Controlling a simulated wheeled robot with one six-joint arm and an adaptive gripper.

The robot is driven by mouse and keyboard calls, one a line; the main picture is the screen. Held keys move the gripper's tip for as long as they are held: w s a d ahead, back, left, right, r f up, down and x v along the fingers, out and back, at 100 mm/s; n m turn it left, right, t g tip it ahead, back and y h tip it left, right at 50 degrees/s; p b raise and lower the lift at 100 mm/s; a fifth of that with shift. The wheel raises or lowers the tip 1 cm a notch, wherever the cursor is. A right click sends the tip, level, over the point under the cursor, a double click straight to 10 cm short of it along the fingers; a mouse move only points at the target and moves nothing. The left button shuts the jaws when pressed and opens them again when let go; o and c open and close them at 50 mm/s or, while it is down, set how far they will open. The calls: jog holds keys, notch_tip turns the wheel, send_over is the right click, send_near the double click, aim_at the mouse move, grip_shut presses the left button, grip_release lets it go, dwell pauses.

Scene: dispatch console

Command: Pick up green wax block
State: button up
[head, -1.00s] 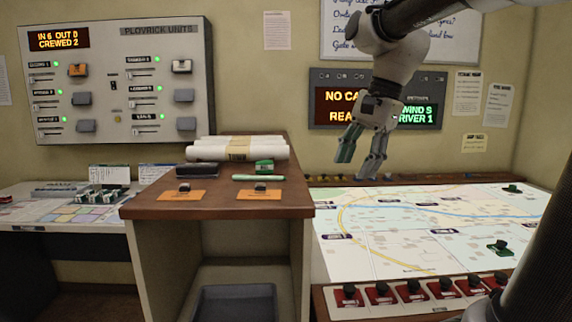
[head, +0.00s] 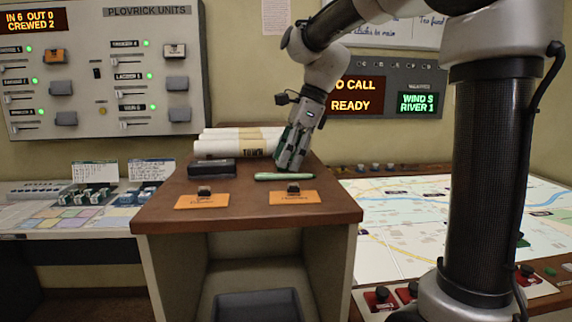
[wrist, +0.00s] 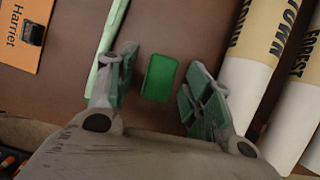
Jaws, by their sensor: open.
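The green wax block (wrist: 159,77) lies on the brown wooden top in the wrist view, a small rounded rectangle. My gripper (wrist: 158,88) is open above it, one green-padded finger on each side, with visible space between the block and each finger. In the head view my gripper (head: 290,165) points down over the back right of the desk top. The block is hidden behind it there.
A pale green stick (wrist: 103,65) lies close beside the left finger. Rolled paper maps (wrist: 251,62) lie close to the right finger. Orange cards (head: 296,194), a dark box (head: 211,167) and the wooden desk top (head: 245,214) show in the head view.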

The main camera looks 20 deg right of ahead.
jog(key=c, duration=1.1)
notch_tip(320, 180, up, 10)
jog(key=o, duration=0.4)
jog(key=c, duration=0.3)
